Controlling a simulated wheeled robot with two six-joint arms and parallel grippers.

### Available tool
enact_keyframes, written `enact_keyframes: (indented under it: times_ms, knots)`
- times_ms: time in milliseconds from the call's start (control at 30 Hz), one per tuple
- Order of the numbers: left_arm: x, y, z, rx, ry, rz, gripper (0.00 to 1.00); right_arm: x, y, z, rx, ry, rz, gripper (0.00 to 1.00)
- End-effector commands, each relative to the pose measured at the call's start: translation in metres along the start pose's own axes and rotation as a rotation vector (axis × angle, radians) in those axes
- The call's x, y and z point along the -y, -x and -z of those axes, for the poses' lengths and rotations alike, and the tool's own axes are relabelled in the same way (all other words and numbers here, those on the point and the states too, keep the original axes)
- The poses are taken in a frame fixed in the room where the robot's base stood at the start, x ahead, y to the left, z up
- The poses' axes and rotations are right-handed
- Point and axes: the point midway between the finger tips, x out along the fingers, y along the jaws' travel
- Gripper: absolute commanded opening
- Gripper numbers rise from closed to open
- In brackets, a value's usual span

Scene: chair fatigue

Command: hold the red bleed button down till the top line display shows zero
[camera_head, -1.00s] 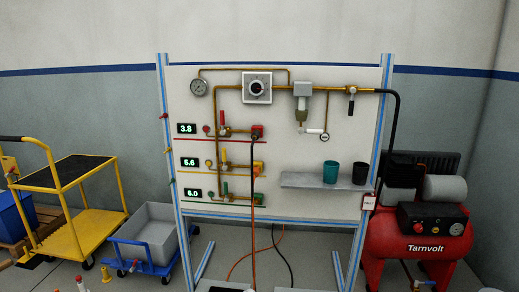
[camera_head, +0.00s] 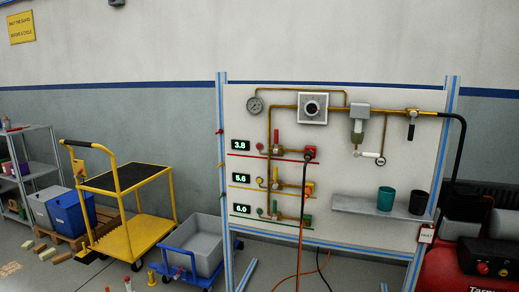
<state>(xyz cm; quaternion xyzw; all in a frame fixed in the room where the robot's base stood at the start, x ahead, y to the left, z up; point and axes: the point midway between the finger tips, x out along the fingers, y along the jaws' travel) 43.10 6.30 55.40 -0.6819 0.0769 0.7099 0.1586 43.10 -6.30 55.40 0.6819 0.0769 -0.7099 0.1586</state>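The white panel (camera_head: 350,205) stands in a blue-edged frame right of the middle. Its top line display (camera_head: 240,145) reads 3.8, the middle display (camera_head: 240,178) 5.6 and the bottom display (camera_head: 241,209) 6.0. A small red button (camera_head: 260,146) sits just right of the top display, beside a red-handled valve (camera_head: 276,142) and a red fitting (camera_head: 310,153). A yellow button (camera_head: 260,180) and a green button (camera_head: 260,211) sit on the lines below. Neither of my grippers shows in the view.
A yellow cart (camera_head: 130,240), a blue trolley with a grey bin (camera_head: 203,245) and a shelf (camera_head: 38,170) stand left of the panel. A red compressor (camera_head: 445,272) stands at the right. Hoses hang before the panel. Small blocks lie on the floor at left.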

Motion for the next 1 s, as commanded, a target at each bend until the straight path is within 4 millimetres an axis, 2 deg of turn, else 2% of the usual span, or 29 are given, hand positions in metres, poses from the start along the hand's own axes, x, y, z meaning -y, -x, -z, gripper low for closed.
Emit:
enact_keyframes:
  times_ms: [200,633,1000]
  knots:
    - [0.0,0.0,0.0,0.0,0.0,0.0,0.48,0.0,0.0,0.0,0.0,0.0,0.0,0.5]
    - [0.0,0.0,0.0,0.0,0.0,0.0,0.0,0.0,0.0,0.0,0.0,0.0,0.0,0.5]
    - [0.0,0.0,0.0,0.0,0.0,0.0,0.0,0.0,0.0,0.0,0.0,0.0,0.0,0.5]
